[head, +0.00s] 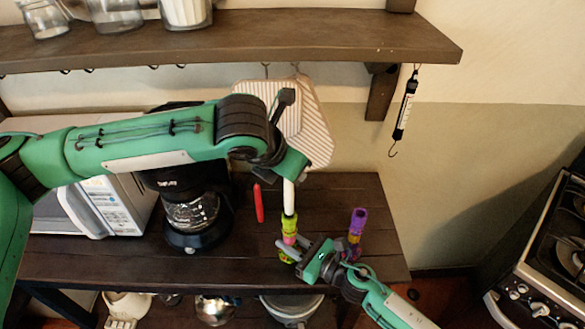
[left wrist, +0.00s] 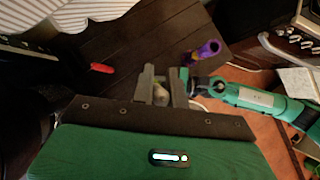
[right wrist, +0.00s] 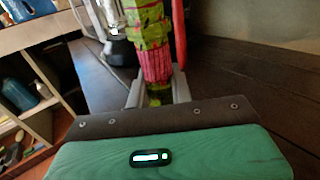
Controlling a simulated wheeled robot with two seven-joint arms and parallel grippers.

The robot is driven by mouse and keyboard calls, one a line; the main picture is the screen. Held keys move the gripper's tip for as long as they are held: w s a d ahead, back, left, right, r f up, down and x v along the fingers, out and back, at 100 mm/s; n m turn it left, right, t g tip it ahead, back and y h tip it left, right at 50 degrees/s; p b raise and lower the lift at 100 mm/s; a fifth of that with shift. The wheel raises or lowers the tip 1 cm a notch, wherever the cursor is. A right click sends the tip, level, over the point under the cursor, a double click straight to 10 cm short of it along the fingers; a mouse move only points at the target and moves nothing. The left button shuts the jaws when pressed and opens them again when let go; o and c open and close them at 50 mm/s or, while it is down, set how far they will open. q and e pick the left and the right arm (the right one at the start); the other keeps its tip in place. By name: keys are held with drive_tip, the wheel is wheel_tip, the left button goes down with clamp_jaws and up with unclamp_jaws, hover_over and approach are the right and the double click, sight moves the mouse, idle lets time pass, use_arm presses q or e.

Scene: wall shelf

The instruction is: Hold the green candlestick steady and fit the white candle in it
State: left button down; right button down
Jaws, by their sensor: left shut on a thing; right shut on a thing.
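The white candle (head: 289,195) hangs upright below my left gripper (head: 291,178), which is shut on it. Its lower end is directly over the top of the green candlestick (head: 289,226); I cannot tell whether it is inside the socket. In the left wrist view the candle (left wrist: 160,96) shows nearly end-on between the fingers and hides the candlestick. My right gripper (head: 290,248) is shut on the candlestick's lower part. The right wrist view shows the green candlestick (right wrist: 148,30), with its pink band, upright between the fingers (right wrist: 157,92).
A red candle (head: 259,203) lies left of the candlestick, and a purple candlestick (head: 357,222) stands to the right on the dark table (head: 380,250). A coffee maker (head: 190,212) and a microwave (head: 120,205) stand left. A wall shelf (head: 300,38) runs above.

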use_arm(q)
drive_tip(key=shift+f, duration=1.55)
idle(0.4)
drive_tip(key=c, duration=1.3)
unclamp_jaws()
drive_tip(key=shift+r, duration=0.1)
drive_tip(key=v, duration=1.1)
drive_tip(key=shift+s+a+r, duration=0.15)
drive_tip(key=shift+s+r, duration=0.05)
drive_tip(key=shift+r, duration=0.1)
use_arm(e)
drive_tip(key=c, duration=1.1)
unclamp_jaws()
drive_tip(key=shift+c, duration=0.2)
